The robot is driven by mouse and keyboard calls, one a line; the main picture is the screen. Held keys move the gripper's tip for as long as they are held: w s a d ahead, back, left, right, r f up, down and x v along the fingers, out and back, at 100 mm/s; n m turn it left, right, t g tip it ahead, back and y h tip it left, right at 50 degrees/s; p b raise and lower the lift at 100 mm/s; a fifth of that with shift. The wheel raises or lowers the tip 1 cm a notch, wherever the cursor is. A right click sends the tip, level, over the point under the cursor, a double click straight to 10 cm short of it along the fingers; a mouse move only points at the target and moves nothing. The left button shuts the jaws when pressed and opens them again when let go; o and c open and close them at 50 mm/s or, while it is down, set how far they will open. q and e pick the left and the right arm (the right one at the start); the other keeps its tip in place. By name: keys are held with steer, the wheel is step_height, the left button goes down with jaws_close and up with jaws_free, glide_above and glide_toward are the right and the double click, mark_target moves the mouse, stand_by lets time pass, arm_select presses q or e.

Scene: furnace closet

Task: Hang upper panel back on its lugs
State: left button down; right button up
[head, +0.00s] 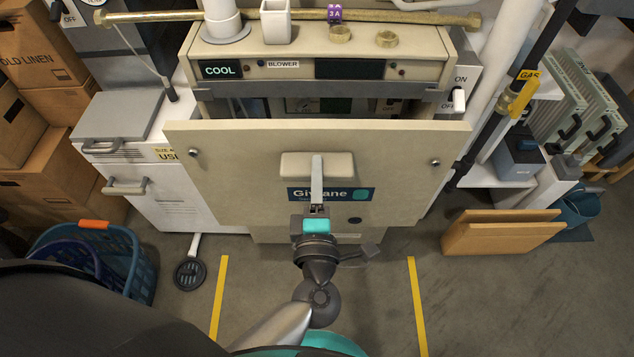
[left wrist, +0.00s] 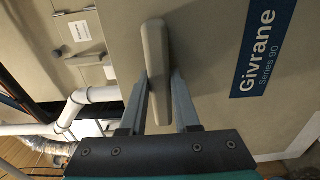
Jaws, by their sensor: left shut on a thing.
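The upper panel (head: 250,150) is a wide beige sheet with a blue "Givrane" label (head: 330,194) and a screw near each upper corner. It is in front of the furnace cabinet (head: 420,68), its top edge below the control strip. A dark opening shows above and behind that edge. My left gripper (head: 317,172) is shut on the panel's beige handle (head: 290,162). In the left wrist view, the fingers (left wrist: 162,85) lie on either side of the handle (left wrist: 155,50). The lugs cannot be made out, and whether the panel touches them is hidden. My right gripper is out of view.
A brass pipe (head: 400,18), a white cup (head: 276,22) and brass rings (head: 387,39) lie on the furnace top. A white cabinet (head: 130,170) stands left, a blue basket (head: 90,250) lower left. Tan boards (head: 500,235) stand on the floor at right. Floor between yellow lines is clear.

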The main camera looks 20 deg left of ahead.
mark_target(318, 151)
arm_select(q)
steer(key=x, duration=0.2)
steer(key=shift+w+r, duration=0.2)
steer(key=shift+w, duration=0.1)
steer(key=shift+b+x, duration=0.55)
steer(key=shift+x, duration=2.3)
steer(key=shift+s, duration=0.15)
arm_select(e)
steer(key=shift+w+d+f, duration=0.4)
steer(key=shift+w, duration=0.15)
arm_select(q)
steer(key=shift+p, duration=0.35)
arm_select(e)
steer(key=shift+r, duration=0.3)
arm_select(q)
steer(key=shift+x, duration=2.1)
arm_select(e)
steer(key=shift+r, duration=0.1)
arm_select(q)
steer(key=shift+p, duration=0.3)
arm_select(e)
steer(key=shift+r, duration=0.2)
